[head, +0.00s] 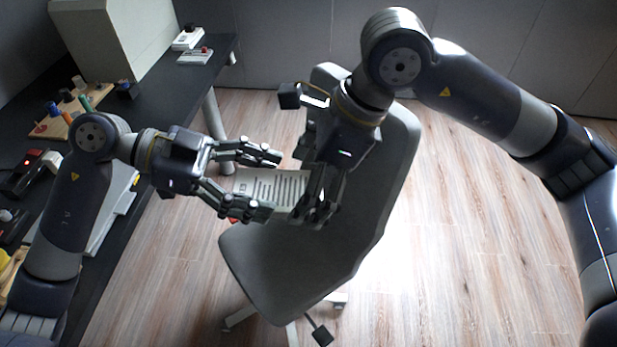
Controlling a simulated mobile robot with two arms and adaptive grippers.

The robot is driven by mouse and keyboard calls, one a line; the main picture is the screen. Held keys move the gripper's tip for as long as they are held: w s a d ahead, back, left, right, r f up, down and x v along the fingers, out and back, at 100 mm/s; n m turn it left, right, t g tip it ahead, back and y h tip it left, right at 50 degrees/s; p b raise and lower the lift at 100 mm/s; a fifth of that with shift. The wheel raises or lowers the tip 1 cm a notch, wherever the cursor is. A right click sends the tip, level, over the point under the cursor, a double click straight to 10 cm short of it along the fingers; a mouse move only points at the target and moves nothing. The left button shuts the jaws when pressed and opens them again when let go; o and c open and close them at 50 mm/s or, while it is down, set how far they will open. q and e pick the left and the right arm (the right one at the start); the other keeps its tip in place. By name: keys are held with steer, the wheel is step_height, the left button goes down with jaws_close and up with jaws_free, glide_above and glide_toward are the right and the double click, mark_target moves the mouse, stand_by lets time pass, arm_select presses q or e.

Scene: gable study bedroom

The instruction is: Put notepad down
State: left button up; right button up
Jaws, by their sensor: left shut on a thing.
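The notepad (274,186) is a white pad with dark printed lines, roughly level in front of the chair. My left gripper (268,187) reaches in from the left with its two fingers along the pad's far and near edges, shut on it. My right gripper (318,212) points down at the pad's right end, partly covering it. Its fingers overlap in this view, so I cannot see whether they are open or touch the pad.
A grey swivel chair (290,265) stands under and behind both grippers. A dark desk (160,95) runs along the left, with a wooden peg board (68,112), a light box-shaped case (120,40) and small devices on it. Wood floor (450,250) is clear at the right.

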steer(key=c, duration=1)
arm_select(q)
steer(key=o, duration=1.2)
steer(key=shift+a, duration=0.1)
